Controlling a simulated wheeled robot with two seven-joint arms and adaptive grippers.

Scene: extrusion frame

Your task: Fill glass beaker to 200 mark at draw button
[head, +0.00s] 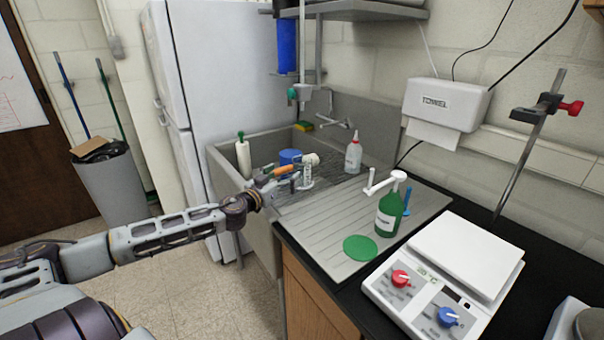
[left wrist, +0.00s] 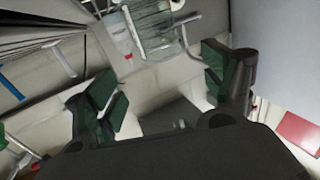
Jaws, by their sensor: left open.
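The glass beaker (head: 307,176) is small and clear with pale marks, at the sink's drainboard just beyond my left gripper (head: 283,178). In the left wrist view the beaker (left wrist: 155,38) is at the top, past the fingertips and partly cut off. My left gripper (left wrist: 163,88) is open, with its green-padded fingers apart and nothing between them. The beaker's fill level is too small to read. A dispenser with a blue cylinder (head: 287,46) hangs above the sink; a green part (head: 293,93) sits below it, but I cannot tell whether this is the draw button. My right gripper is out of view.
A white squeeze bottle (head: 353,156) stands behind the beaker. A green pump bottle (head: 388,213) and a green disc (head: 360,248) are on the drainboard (head: 335,225). The sink holds several items, including a blue one (head: 290,156).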

